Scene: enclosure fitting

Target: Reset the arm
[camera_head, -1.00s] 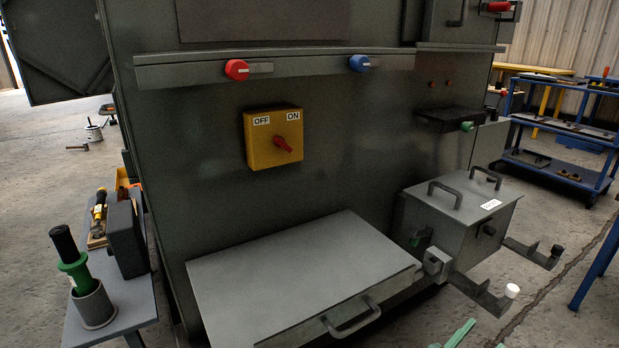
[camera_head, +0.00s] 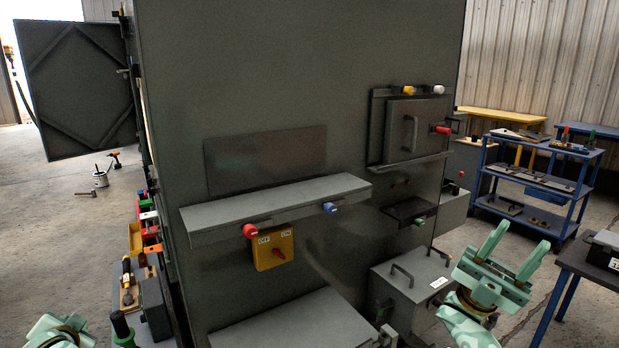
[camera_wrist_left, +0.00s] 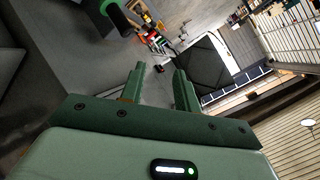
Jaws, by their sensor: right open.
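My right gripper (camera_head: 518,240) is at the lower right of the head view. Its two pale green fingers point up and stand well apart, with nothing between them. It is in front of the grey box with handles, clear of the cabinet front. My left arm (camera_head: 58,332) shows only in part at the bottom left corner of the head view; its fingers are not visible there. In the left wrist view my left gripper (camera_wrist_left: 158,73) has its two green fingers apart and nothing between them.
A large dark cabinet (camera_head: 300,90) fills the middle, with a shelf (camera_head: 270,208) and a yellow OFF/ON switch box (camera_head: 272,249). A grey lidded box (camera_head: 408,285) stands lower right. A blue cart (camera_head: 535,185) and a dark table (camera_head: 580,262) are at the right. Tools stand at lower left.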

